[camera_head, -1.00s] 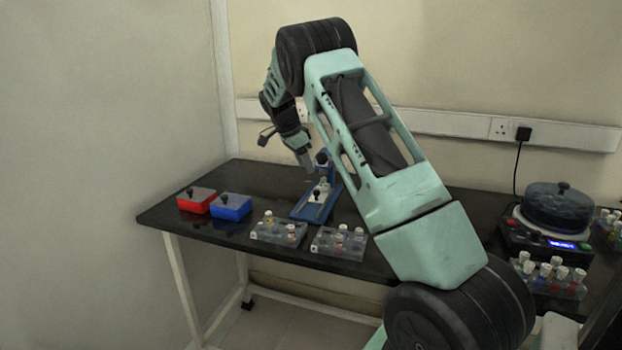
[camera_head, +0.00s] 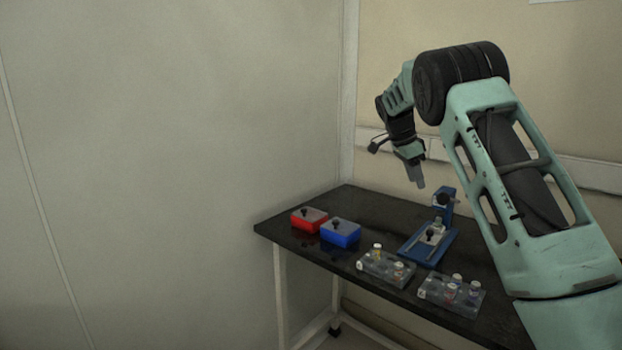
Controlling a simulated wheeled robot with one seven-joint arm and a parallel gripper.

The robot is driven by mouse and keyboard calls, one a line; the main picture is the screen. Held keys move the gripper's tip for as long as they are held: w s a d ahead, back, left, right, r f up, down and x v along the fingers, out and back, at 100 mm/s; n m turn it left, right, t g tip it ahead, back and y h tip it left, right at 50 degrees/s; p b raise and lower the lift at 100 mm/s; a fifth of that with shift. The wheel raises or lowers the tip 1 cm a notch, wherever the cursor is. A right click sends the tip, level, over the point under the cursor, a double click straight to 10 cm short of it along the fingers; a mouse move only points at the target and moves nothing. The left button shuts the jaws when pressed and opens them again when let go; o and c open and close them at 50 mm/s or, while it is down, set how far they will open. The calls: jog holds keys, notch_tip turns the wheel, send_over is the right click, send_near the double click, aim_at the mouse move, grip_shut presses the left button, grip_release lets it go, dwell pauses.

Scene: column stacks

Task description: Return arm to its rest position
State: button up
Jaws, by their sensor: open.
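My gripper (camera_head: 418,180) hangs at the end of my bent green and black arm, pointing down. It is above the back part of the black table (camera_head: 290,238), left of the blue stand's upright, and looks empty. The jaws are small in this view. The blue stand (camera_head: 428,246) has a small vial-like piece on it and sits below and to the right of my gripper, apart from it.
A red box (camera_head: 309,222) and a blue box (camera_head: 340,236) stand at the table's left. Two clear racks with capped vials, a left one (camera_head: 386,268) and a right one (camera_head: 451,294), are near the front edge. The wall is close behind and left.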

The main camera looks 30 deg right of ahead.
jog(key=s+a+r+n+t+y+p, duration=0.1)
jog(key=s+a+n, duration=0.3)
jog(key=a, duration=0.8)
jog(key=s+a+n+y+p, duration=0.2)
jog(key=a+n, duration=0.4)
jog(key=a, duration=0.6)
jog(key=s+a+r+n+t+y+p, duration=0.1)
jog(key=s+a+n, duration=0.3)
jog(key=a, duration=0.7)
jog(key=s+a+n+y+p, duration=0.1)
jog(key=s+a+n+p, duration=0.1)
jog(key=s+a+n, duration=0.9)
jog(key=s+a+f+n+p, duration=0.1)
jog(key=s+n, duration=0.4)
jog(key=s, duration=1)
jog(key=shift+s+a+f, duration=0.35)
jog(key=shift+a+f, duration=0.35)
